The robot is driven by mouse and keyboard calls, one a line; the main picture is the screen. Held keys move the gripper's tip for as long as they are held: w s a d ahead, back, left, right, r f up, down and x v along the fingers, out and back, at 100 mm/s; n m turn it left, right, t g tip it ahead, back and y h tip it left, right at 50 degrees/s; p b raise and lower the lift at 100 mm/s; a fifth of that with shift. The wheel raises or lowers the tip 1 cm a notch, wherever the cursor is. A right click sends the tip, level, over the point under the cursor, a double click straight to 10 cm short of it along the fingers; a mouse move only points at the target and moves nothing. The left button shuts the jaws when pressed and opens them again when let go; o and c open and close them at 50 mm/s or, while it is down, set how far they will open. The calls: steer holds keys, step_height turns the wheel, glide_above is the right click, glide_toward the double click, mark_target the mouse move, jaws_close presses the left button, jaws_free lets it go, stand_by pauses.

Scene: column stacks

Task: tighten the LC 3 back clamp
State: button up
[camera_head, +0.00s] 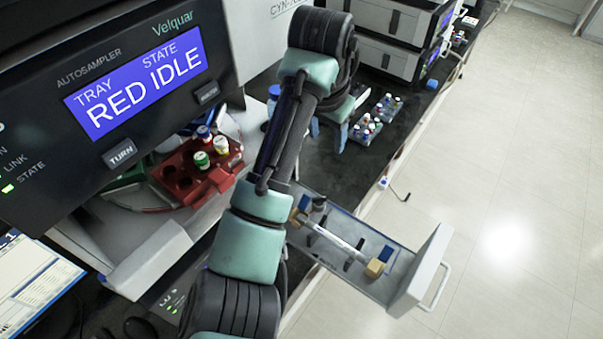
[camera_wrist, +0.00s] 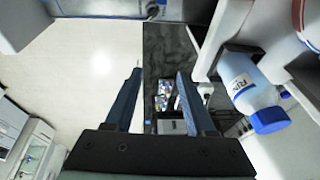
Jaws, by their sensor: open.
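An open drawer (camera_head: 405,300) sticks out from the bench front in the head view. In it lies a silver column (camera_head: 335,242) with brass-coloured ends. Dark clamp pieces cross the column, one toward the bench (camera_head: 311,238) and one toward the drawer front (camera_head: 353,256). I cannot tell how tight either is, and no LC 3 label is legible on them. My arm partly covers the bench end of the drawer. My gripper (camera_wrist: 160,72) is open and empty, with its two blue fingers apart in the wrist view. It is above the bench, away from the column.
A blue-capped bottle (camera_wrist: 243,88) is close on the gripper's right in the wrist view. A red vial tray (camera_head: 190,172) sits under the autosampler, whose screen (camera_head: 140,83) reads RED IDLE. Small vial racks (camera_head: 366,130) stand on the bench. The floor at right is clear.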

mark_target(302, 206)
steer(key=s+a+f+g+y, duration=0.1)
steer(key=s+a+f+g, duration=0.15)
steer(key=s+a, duration=0.2)
steer(key=shift+g, duration=0.35)
step_height(302, 206, down, 12)
steer(key=shift+d+b, duration=0.15)
steer(key=shift+b, duration=1)
steer(key=shift+w, duration=0.1)
jaws_close()
